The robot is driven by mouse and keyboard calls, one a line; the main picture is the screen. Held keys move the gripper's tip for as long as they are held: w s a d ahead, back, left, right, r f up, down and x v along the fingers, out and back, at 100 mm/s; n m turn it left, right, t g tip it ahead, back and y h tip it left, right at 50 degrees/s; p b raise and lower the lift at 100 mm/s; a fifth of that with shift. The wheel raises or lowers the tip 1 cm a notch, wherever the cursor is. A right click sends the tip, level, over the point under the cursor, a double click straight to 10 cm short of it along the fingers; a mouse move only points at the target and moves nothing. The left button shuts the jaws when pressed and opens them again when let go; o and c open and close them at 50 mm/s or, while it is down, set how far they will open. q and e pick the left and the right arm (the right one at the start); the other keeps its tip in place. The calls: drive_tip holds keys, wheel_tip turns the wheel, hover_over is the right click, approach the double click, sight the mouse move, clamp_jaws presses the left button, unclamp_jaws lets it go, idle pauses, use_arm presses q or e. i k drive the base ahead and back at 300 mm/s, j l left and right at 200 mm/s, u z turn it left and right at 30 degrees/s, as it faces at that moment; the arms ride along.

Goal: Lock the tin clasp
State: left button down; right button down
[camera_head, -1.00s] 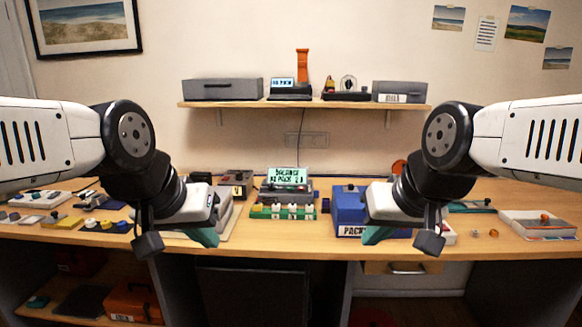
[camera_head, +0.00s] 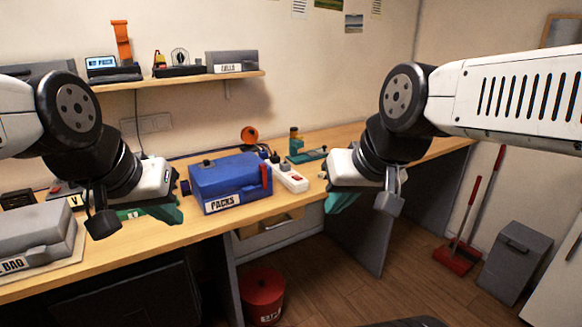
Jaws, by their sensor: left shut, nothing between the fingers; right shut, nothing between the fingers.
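A blue tin (camera_head: 218,179) labelled PACKS sits near the front edge of the bench, between my two grippers. Its lid looks down, with a dark knob on top. A red piece (camera_head: 265,174) at its right front corner may be the clasp; its exact position is too small to tell. My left gripper (camera_head: 176,213) is shut and empty, in front of the bench edge to the left of the tin. My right gripper (camera_head: 337,203) is shut and empty, to the right of the tin and apart from it.
A white power strip (camera_head: 289,178) with a red switch lies right of the tin. A teal stand (camera_head: 304,153) is behind it. A grey case (camera_head: 36,236) is at the left. A red bin (camera_head: 263,295) stands under the bench, and an open-looking drawer (camera_head: 268,228) is below the tin.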

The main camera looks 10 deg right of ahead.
sight(263, 167)
drive_tip(key=i+j+z, duration=0.2)
drive_tip(key=i, duration=0.2)
drive_tip(key=i+j+z, duration=0.2)
drive_tip(key=i+j, duration=0.1)
drive_tip(key=i, duration=0.1)
